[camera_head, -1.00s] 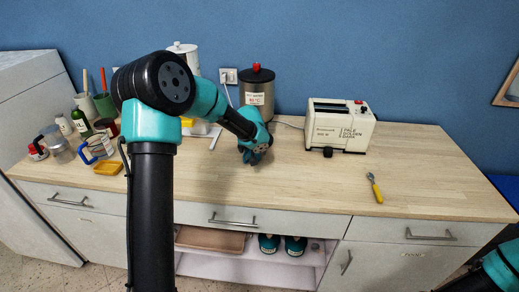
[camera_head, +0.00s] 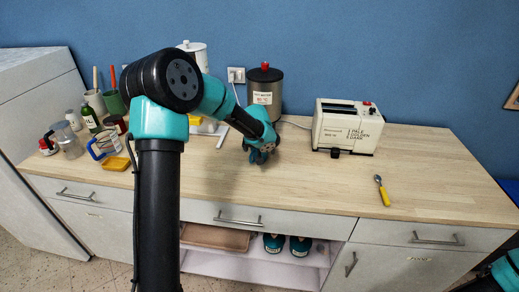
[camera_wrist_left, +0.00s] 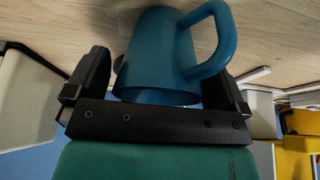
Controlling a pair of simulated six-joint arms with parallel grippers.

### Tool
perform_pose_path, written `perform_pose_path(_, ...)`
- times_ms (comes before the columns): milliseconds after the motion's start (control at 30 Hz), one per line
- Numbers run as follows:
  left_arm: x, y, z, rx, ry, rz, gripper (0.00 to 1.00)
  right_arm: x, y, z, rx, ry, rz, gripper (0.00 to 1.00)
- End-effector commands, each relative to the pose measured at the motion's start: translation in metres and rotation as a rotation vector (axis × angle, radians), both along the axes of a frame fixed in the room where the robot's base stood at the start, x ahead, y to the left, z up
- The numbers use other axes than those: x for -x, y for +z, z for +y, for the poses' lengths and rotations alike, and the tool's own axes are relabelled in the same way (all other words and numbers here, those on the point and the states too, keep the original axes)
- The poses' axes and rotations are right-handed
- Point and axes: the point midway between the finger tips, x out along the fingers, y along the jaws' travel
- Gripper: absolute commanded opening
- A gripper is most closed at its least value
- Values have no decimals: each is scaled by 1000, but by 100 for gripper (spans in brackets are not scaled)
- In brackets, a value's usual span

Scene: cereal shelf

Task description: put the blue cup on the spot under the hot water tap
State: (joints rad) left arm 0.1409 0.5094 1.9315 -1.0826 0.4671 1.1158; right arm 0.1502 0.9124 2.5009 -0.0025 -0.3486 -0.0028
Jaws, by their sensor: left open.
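The blue cup (camera_wrist_left: 158,55) sits between the two spread fingers of my left gripper (camera_wrist_left: 160,75) in the left wrist view, with its handle to the right. The fingers stand apart on either side of it. In the head view my left gripper (camera_head: 261,152) is low over the counter, just in front of the hot water dispenser (camera_head: 265,92), a steel cylinder with a dark lid and red knob. The cup is hard to make out there. The tap and the spot under it cannot be made out. Only part of my right arm shows at the lower right; its gripper is out of view.
A cream toaster (camera_head: 346,127) stands right of the dispenser. A yellow-handled tool (camera_head: 382,191) lies on the right of the counter (camera_head: 430,165). The front middle is clear.

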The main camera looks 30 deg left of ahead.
Motion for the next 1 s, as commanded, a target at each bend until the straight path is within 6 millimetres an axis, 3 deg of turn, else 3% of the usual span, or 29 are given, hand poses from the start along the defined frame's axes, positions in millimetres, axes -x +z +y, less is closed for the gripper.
perform_pose_path(600, 36, 94, -15, 0, 0, -2, 100, 0, 0, 0, 0, 0, 0, 43)
perform_pose_path(767, 41, 106, -17, -1, -1, -1, 100, 0, 0, 0, 0, 0, 0, 43)
perform_pose_path(1000, 42, 108, -17, 0, 0, 1, 100, 0, 0, 0, 0, 0, 0, 43)
